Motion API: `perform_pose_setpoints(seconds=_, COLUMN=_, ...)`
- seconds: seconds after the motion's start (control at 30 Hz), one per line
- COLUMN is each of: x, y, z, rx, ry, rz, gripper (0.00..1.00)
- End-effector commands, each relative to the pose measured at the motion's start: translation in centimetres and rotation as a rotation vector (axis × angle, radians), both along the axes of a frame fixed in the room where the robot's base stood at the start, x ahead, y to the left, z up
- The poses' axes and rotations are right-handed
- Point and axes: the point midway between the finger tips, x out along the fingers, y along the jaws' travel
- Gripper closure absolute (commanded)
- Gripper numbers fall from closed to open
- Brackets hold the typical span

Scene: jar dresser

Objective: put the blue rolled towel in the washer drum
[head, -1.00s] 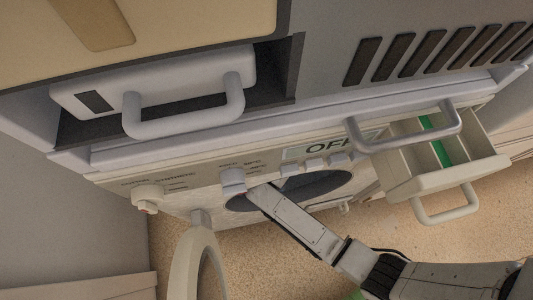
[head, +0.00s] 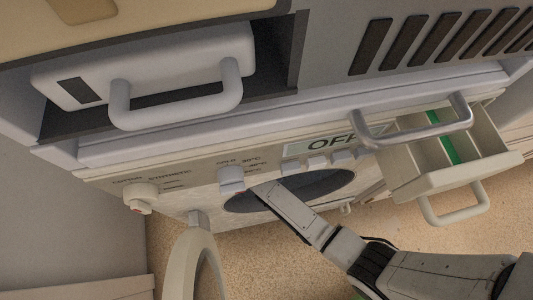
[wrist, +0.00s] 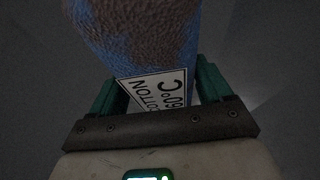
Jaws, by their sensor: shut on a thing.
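The blue rolled towel (wrist: 135,35), blue with brownish patches and a white label reading 60°C COTTON, fills the upper middle of the wrist view. My gripper (wrist: 158,85) is shut on it, with one green finger on each side. Dark grey surfaces surround it there. In the head view, my arm reaches into the dark round opening of the washer drum (head: 328,184), so my gripper and the towel are hidden. The washer door (head: 192,262) stands open to the left of the opening.
A detergent drawer (head: 445,178) is pulled out at the right of the washer. A control knob (head: 232,180) and the display (head: 325,143) sit just above the opening. A white handled box (head: 150,70) is in the compartment above. Speckled floor lies below.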

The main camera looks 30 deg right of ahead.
Motion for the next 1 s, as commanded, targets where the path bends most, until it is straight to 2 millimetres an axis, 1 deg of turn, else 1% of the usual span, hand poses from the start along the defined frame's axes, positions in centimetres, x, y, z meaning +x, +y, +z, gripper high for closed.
perform_pose_setpoints(seconds=0.1, x=0.1, y=0.0, z=-0.3, rx=0.000, ry=-0.002, rz=0.000, gripper=0.58)
perform_pose_setpoints(seconds=0.2, x=0.1, y=0.0, z=-0.3, rx=0.000, ry=-0.002, rz=0.000, gripper=0.58)
perform_pose_setpoints(seconds=0.23, x=0.0, y=0.0, z=-0.3, rx=0.000, ry=-0.001, rz=0.000, gripper=0.18)
perform_pose_setpoints(seconds=0.4, x=0.0, y=0.0, z=-0.3, rx=0.000, ry=-0.001, rz=0.000, gripper=0.02)
perform_pose_setpoints(seconds=0.43, x=0.0, y=0.0, z=-0.3, rx=0.000, ry=-0.001, rz=0.000, gripper=0.00)
perform_pose_setpoints(seconds=0.67, x=0.0, y=0.0, z=-0.2, rx=0.000, ry=-0.001, rz=0.000, gripper=0.00)
perform_pose_setpoints(seconds=0.77, x=0.0, y=0.0, z=0.4, rx=0.000, ry=-0.001, rz=0.000, gripper=0.00)
perform_pose_setpoints(seconds=0.87, x=-0.1, y=0.1, z=1.7, rx=0.000, ry=-0.002, rz=0.000, gripper=0.00)
perform_pose_setpoints(seconds=1.0, x=-1.2, y=0.4, z=4.5, rx=0.001, ry=-0.002, rz=0.001, gripper=0.00)
